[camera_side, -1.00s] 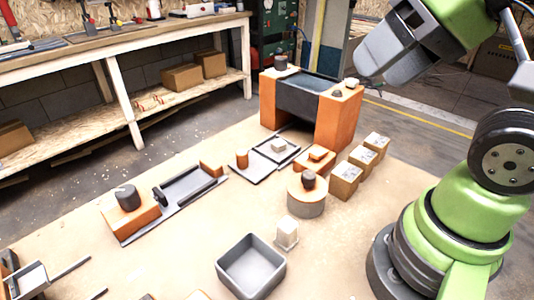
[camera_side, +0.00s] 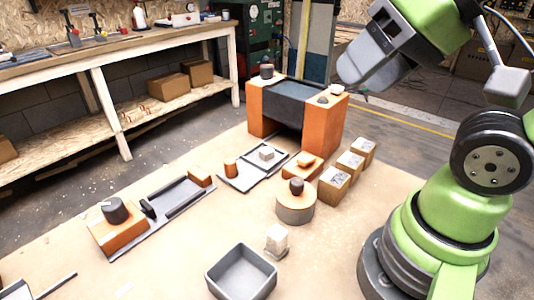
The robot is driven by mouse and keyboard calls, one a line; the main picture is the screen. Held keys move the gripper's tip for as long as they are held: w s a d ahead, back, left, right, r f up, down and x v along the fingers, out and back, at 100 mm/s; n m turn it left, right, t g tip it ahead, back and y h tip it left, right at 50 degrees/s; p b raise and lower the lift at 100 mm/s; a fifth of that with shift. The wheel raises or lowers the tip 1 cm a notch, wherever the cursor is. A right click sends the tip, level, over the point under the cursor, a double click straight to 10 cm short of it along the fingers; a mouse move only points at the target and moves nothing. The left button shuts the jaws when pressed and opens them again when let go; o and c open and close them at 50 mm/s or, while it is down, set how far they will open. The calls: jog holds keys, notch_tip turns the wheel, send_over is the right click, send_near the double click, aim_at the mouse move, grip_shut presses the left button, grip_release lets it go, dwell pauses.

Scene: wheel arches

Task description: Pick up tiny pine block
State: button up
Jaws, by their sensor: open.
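Two small pale blocks could be the tiny pine block, and I cannot tell which. One pale block (camera_side: 277,240) stands on the table just behind the grey open box. The other small pale block (camera_side: 267,153) lies on the dark flat tray (camera_side: 238,178) near the orange arch. My gripper (camera_side: 360,84) is high at the upper right, above and to the right of the arch, well away from both blocks. It is open, and nothing shows between its jaws. Its fingertips are small and hard to make out.
An orange arch with a dark middle (camera_side: 297,105) stands at the back. Several tan blocks (camera_side: 350,163) line up to its front right. A round stand (camera_side: 295,208) bears a dark knob. A grey open box (camera_side: 242,272) is at the front. An orange block with a grey track (camera_side: 118,230) lies left.

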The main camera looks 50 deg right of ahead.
jog(key=shift+c, duration=0.2)
jog(key=n+g+h, duration=0.2)
jog(key=g, duration=0.5)
send_over(269, 152)
notch_tip(269, 152, down, 24)
jog(key=shift+d+f, duration=0.1)
jog(key=shift+d, duration=0.05)
jog(key=shift+f, duration=2.9)
jog(key=c, duration=0.6)
